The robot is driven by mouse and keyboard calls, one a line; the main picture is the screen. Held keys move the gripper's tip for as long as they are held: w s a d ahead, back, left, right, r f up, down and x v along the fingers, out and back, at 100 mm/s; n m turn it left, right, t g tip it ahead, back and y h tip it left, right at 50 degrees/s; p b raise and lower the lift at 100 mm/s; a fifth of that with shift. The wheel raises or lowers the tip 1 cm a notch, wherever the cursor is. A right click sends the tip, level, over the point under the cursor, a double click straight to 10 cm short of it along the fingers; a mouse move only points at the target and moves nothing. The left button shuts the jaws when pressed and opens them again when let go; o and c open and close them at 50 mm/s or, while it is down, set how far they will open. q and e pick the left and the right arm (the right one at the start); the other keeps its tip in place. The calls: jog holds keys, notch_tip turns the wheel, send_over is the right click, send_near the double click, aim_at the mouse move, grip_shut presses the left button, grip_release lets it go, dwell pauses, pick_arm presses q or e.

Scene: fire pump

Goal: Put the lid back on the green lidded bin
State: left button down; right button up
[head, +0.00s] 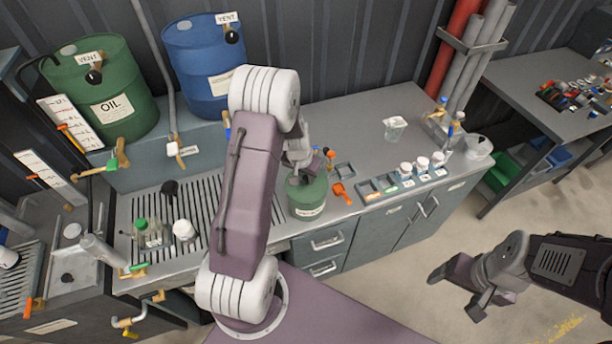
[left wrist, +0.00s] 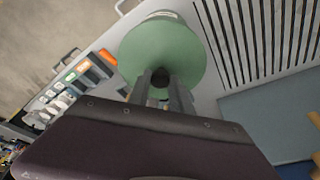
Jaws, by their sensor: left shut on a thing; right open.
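The green bin (head: 306,210) stands on the bench at the front edge, right of the slotted drain tray, with a pale label on its front. Its round green lid (left wrist: 160,45) fills the upper middle of the left wrist view, with a dark knob (left wrist: 160,78) at its near side. My left gripper (left wrist: 160,92) is shut on that knob; in the head view the gripper (head: 304,172) is right above the bin. The lid is over the bin's top, but I cannot tell whether it touches the rim all round. My right gripper (head: 456,288) is open and empty, over the floor.
An orange scoop-like item (head: 341,191) and small labelled trays (head: 376,187) lie right of the bin. White-capped jars (head: 422,165) stand further right. The slotted drain tray (head: 185,205) is to the left, with bottles on it. Oil drum (head: 103,90) and blue drum (head: 207,65) stand behind.

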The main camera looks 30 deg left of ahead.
pick_arm(q)
jog(key=shift+w+f+b, duration=0.1)
jog(key=shift+f+b, duration=0.15)
jog(key=shift+b, duration=0.15)
dwell(0.9)
dwell(0.4)
jog(key=c, duration=1.1)
grip_release()
jog(key=o, duration=0.5)
jog(key=shift+r+p, duration=2.85)
jog(key=shift+r, duration=0.7)
